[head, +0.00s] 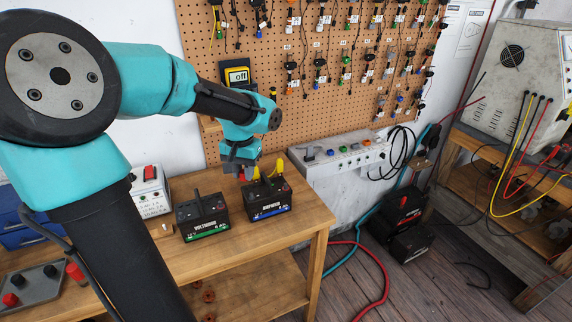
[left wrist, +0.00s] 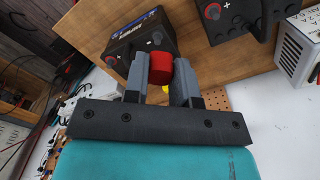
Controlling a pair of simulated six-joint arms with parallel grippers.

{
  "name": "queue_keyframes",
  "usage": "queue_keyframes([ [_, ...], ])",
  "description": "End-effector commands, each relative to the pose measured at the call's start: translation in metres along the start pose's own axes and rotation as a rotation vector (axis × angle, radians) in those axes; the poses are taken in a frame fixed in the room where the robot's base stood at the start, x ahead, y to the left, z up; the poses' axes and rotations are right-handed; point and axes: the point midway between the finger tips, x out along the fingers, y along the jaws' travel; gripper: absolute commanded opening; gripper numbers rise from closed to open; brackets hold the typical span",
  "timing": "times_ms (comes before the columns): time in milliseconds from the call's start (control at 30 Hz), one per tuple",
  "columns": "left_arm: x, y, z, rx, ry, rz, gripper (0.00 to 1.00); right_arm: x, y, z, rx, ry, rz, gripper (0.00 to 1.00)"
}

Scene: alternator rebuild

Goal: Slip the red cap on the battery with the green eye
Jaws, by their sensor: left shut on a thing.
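My left gripper (head: 240,164) is over the back of the workbench, just behind and above the blue-striped battery (head: 267,200). In the left wrist view my left gripper (left wrist: 160,80) is shut on the red cap (left wrist: 160,68), which sits between the two grey fingers. The blue-striped battery (left wrist: 140,40) shows beyond the cap there; the cap looks apart from it, though the gap is hard to judge. The green-striped battery (head: 202,218) stands to the left on the bench. I cannot make out a green eye on either battery. My right gripper is not in view.
Yellow pieces (head: 280,166) stand at the blue-striped battery. A white box with a red switch (head: 150,192) is behind the green-striped battery. A tray (head: 40,292) with red and black knobs lies at the left. The bench (head: 305,215) is clear at right.

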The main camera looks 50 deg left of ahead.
Motion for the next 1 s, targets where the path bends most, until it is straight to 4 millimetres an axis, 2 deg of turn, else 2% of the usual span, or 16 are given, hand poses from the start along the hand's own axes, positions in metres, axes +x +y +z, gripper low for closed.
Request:
queue_keyframes([
  [1000,0.033,0.072,-0.097,1.699,0.001,-0.001,0.13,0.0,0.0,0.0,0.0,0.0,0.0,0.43],
])
